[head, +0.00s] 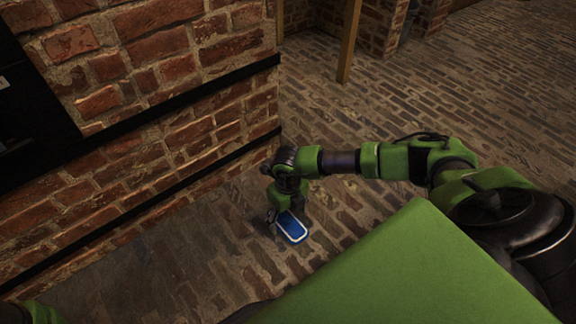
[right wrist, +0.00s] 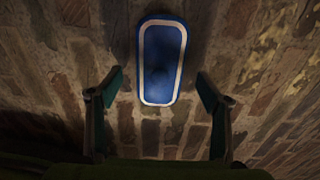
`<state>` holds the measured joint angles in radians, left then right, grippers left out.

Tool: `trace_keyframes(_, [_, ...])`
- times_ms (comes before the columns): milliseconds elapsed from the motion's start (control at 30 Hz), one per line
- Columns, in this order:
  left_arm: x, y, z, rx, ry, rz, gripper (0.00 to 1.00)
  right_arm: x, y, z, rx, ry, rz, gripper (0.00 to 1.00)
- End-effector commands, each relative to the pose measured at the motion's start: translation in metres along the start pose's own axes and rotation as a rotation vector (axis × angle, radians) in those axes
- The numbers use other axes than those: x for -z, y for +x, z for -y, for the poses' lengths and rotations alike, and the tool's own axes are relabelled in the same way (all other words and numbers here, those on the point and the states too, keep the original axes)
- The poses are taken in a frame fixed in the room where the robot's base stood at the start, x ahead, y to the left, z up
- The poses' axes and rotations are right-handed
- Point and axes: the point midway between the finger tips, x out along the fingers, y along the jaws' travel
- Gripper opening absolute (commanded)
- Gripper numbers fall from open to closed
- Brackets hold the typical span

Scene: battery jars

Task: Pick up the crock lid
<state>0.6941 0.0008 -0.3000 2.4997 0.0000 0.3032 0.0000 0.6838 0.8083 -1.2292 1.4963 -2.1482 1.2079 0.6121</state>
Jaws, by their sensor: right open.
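The crock lid (head: 293,228) is a flat blue rounded rectangle with a white band near its edge. It appears to lie on the brick floor, below and beside my right gripper (head: 284,211) in the head view. In the right wrist view the lid (right wrist: 161,58) is at the upper middle, upright in the picture. The two fingers of my right gripper (right wrist: 160,76) stand apart on either side of its lower end, with gaps on both sides. The gripper is open and empty. My left gripper does not show.
A brick wall (head: 150,90) with black rails (head: 190,180) rises to the left of my right gripper. A wooden post (head: 349,45) stands farther back. The brick floor (head: 440,90) is open to the upper right.

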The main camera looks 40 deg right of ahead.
Motion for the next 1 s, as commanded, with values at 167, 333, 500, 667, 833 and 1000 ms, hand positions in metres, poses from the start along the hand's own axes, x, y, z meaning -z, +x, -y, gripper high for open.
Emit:
trace_keyframes(167, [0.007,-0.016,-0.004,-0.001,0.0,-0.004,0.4,0.0,0.022,0.001,0.0,0.0,0.001,0.71])
trace_keyframes(333, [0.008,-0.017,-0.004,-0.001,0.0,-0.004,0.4,-0.001,0.025,0.001,0.0,0.0,0.001,0.71])
trace_keyframes(500, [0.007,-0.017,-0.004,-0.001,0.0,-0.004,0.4,-0.001,0.024,0.0,0.0,0.0,0.001,0.71])
trace_keyframes(667, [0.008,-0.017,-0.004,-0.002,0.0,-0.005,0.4,-0.001,0.024,0.0,0.0,0.0,0.001,0.32])
trace_keyframes(833, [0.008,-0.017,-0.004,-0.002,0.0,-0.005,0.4,-0.001,0.024,0.0,0.0,0.0,0.002,0.1])
trace_keyframes(1000, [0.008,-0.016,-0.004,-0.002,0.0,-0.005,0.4,-0.001,0.023,0.0,0.0,0.0,0.002,0.1])
